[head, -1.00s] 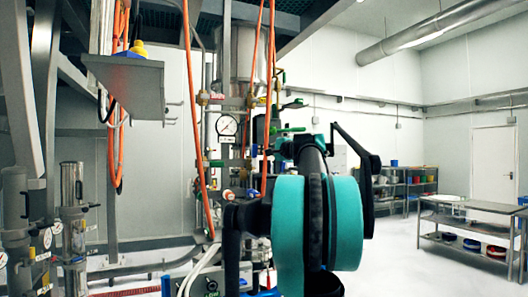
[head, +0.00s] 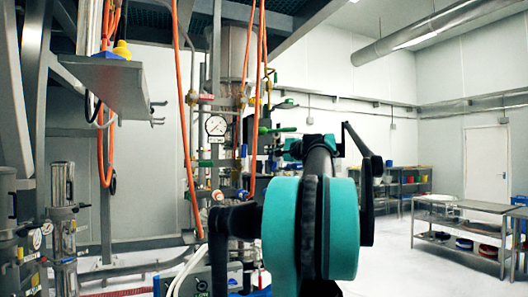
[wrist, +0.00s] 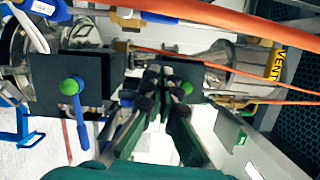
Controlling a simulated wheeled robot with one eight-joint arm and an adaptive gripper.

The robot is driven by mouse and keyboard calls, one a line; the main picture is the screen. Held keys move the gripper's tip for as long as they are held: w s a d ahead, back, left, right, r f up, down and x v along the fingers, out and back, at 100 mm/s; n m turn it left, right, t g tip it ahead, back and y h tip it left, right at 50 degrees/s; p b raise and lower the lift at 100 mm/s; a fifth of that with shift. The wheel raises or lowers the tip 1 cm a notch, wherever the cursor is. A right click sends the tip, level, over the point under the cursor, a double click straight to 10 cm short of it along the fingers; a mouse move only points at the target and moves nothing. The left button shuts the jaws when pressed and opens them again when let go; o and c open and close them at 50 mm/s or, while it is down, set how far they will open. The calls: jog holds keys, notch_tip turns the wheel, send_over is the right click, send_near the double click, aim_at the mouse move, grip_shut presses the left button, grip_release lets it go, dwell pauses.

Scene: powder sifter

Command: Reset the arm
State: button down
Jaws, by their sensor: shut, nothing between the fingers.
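My arm, teal and black, stands in the middle of the head view, with its large teal joint nearest the camera. My gripper (wrist: 166,84) shows in the wrist view, its dark fingers drawn together at the tips with nothing between them. In that view it points toward the sifter's pipework, between a dark block with a green-tipped blue lever (wrist: 70,87) and a metal cylinder (wrist: 240,62). I cannot tell whether it touches anything. In the head view my gripper's fingertips cannot be made out clearly.
A pressure gauge (head: 216,125) and orange hoses (head: 190,150) are on the pipework just left of my arm. Steel tables (head: 465,220) and shelving (head: 405,185) stand at the right. White floor between is clear.

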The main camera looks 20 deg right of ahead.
jog(key=v, duration=0.5)
jog(key=s+a+f+n+g, duration=0.25)
jog(key=a+f, duration=0.45)
jog(key=f, duration=0.5)
jog(key=s+a+f+n+g+y, duration=0.1)
jog(key=s+a+f+n+g, duration=0.15)
jog(key=a+f, duration=0.7)
jog(key=s+a+f+n+g, duration=0.1)
jog(key=a+f+n+g, duration=0.3)
jog(key=f, duration=1.2)
jog(key=s+f+n+g+h, duration=0.2)
jog(key=s+f+n+h, duration=0.1)
jog(key=s+f, duration=0.8)
jog(key=s+a+f+n+g+h, duration=0.1)
jog(key=s+f+n+g+h, duration=0.1)
jog(key=s+f, duration=1)
notch_tip(320, 180, down, 5)
jog(key=shift+r+n+h, duration=0.2)
jog(key=shift+n+h, duration=0.3)
jog(key=shift+n, duration=0.4)
